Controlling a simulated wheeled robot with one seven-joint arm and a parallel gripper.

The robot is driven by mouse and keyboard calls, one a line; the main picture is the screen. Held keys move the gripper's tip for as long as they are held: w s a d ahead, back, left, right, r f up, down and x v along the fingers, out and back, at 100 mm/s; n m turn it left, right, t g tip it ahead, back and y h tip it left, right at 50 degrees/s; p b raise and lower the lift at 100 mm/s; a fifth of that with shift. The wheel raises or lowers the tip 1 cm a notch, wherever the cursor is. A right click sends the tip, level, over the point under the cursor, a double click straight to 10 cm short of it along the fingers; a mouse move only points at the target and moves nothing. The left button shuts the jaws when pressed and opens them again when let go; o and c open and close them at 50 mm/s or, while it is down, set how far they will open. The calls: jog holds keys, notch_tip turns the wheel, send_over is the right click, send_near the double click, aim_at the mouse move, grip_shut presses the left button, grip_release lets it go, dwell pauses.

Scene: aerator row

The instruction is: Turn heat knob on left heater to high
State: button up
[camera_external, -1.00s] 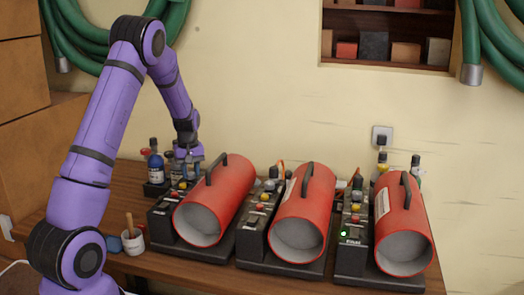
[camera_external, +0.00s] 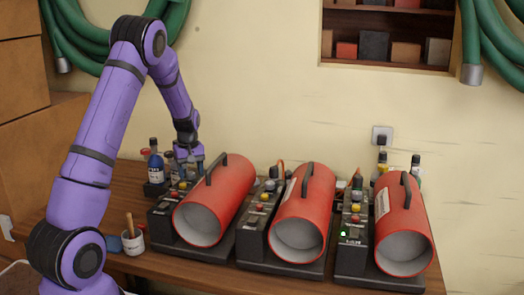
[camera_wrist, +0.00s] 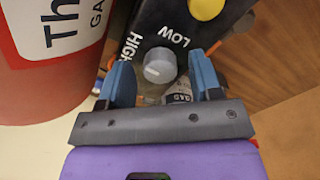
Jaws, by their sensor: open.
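The left heater (camera_external: 228,190) is a red cylinder with a black handle on a dark base, leftmost in the row. Its black control panel (camera_wrist: 186,22) carries HIGH and LOW lettering in the wrist view. The grey heat knob (camera_wrist: 160,66) sits between these words; its exact setting is hard to read. My gripper (camera_wrist: 161,72) is open, with one blue finger on each side of the knob and visible gaps between. In the external view my gripper (camera_external: 188,155) is at the rear of the left heater's panel, where the knob is hidden.
A middle heater (camera_external: 304,205) and a right heater (camera_external: 402,225) stand close beside it. A yellow knob (camera_wrist: 206,8) is near the LOW label. Bottles (camera_external: 154,165) stand behind left; a white cup (camera_external: 133,243) is at front left. Bare wood (camera_wrist: 275,60) shows beside the panel.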

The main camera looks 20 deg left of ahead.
aim_at(185, 175)
notch_tip(185, 175, up, 11)
dwell(0.6)
jog(key=shift+f, duration=0.1)
